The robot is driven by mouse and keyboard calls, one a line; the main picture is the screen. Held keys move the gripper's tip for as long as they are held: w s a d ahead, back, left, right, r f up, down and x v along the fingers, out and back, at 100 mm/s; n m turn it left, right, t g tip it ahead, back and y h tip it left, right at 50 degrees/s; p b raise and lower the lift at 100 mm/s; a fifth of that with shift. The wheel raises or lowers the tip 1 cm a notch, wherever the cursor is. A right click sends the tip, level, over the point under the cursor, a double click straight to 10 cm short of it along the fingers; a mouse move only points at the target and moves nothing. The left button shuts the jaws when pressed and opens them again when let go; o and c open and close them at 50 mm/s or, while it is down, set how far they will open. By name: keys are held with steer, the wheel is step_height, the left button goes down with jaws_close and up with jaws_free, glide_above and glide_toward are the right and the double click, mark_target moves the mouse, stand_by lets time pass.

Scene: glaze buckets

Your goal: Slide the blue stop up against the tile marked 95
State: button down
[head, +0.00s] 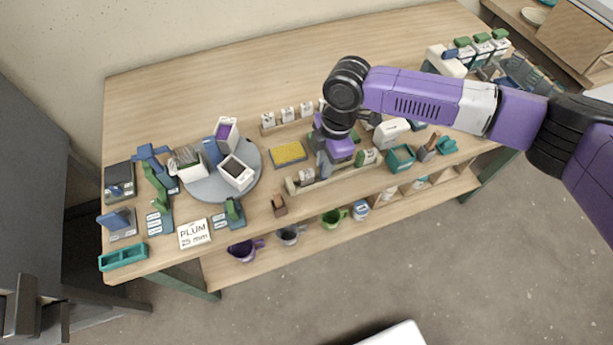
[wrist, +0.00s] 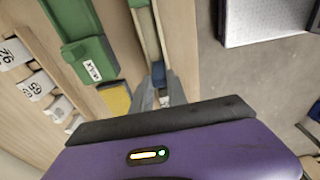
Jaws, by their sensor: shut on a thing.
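The narrow wooden rail (head: 337,177) lies near the table's front edge; it also shows in the wrist view (wrist: 152,35). The blue stop (wrist: 158,73) is on the rail, between my gripper's grey fingers (wrist: 160,88), which are shut on it. In the head view my gripper (head: 324,166) reaches down to the rail, and I cannot separate the stop from the fingers. A white tile (head: 306,175) stands on the rail left of my gripper; its number is unreadable.
A rack behind holds several numbered white tiles (head: 287,113). A yellow sponge-like pad (head: 289,153) lies between rack and rail. A green labelled device (wrist: 90,60) stands close behind the rail. A brown holder (head: 279,205) is off the rail's left end. Cups stand on the shelf below.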

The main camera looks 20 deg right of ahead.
mark_target(309, 171)
steer(key=shift+a+p, duration=0.4)
steer(key=shift+a, duration=1.65)
steer(key=c, duration=1.4)
jaws_free()
step_height(309, 171, up, 7)
steer(key=p, duration=0.6)
steer(key=shift+r, duration=0.1)
steer(key=shift+d, duration=0.1)
